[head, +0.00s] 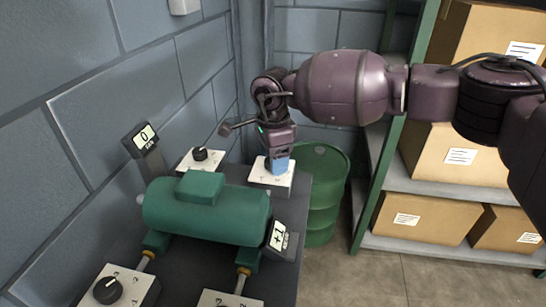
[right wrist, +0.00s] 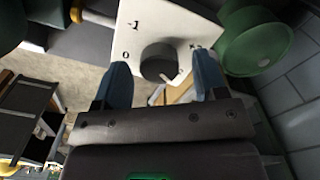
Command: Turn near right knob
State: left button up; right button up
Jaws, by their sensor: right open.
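My right gripper (head: 279,164) points down, with blue fingertips, over the white knob box at the far right (head: 282,184) of the bench in the head view. In the right wrist view its fingers (right wrist: 161,84) are apart, with a black round knob (right wrist: 158,62) between and just beyond the tips; I cannot tell if they touch it. That white plate (right wrist: 175,24) has printed marks such as -1 and 0. The near right knob box (head: 230,299) is cut off at the bottom of the head view and its knob is hidden. My left gripper is not in view.
Two displays read 0 (head: 145,136) and +1 (head: 279,236). Other black knobs stand at far left (head: 200,154) and near left (head: 108,290). A green barrel (head: 322,205) and box shelves (head: 400,182) stand right.

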jog(key=shift+f, duration=0.1)
jog(key=shift+c, duration=0.4)
jog(key=c, duration=0.9)
jog(key=shift+o, duration=0.2)
